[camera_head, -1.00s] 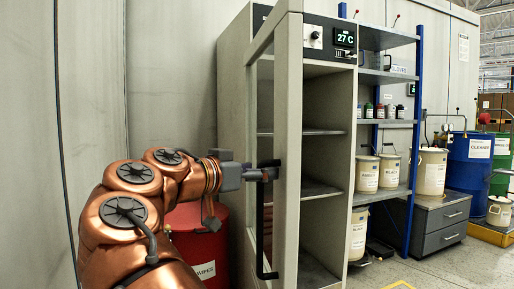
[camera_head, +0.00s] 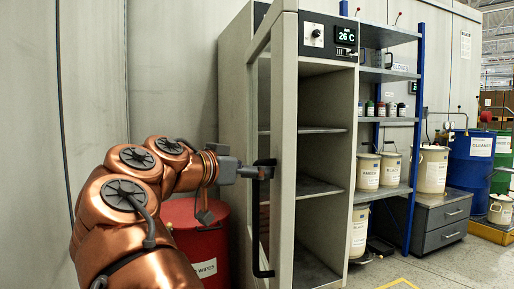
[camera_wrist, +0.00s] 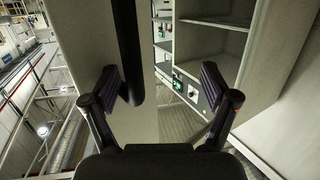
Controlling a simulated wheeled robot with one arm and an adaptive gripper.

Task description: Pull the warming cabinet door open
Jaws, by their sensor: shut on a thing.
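The warming cabinet (camera_head: 341,190) is a tall beige-grey case with shelves, seen in the head view. Its display (camera_head: 345,36) reads 26 C. Its framed door (camera_head: 283,150) stands open, swung out on the left, and the shelves show. A black vertical bar handle (camera_head: 256,228) is on the door's outer face. My gripper (camera_head: 258,172) is at the upper part of this handle and shut on it. In the wrist view, the dark handle (camera_wrist: 128,45) runs down beside the left finger of my gripper (camera_wrist: 160,85); the exact contact is hard to see.
A red wipes drum (camera_head: 200,238) stands close by my arm, left of the door. A shelf rack (camera_head: 390,120) with bottles and pails is right of the cabinet. A grey drawer unit (camera_head: 440,222) and a blue drum (camera_head: 470,158) stand farther right. The floor at front right is clear.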

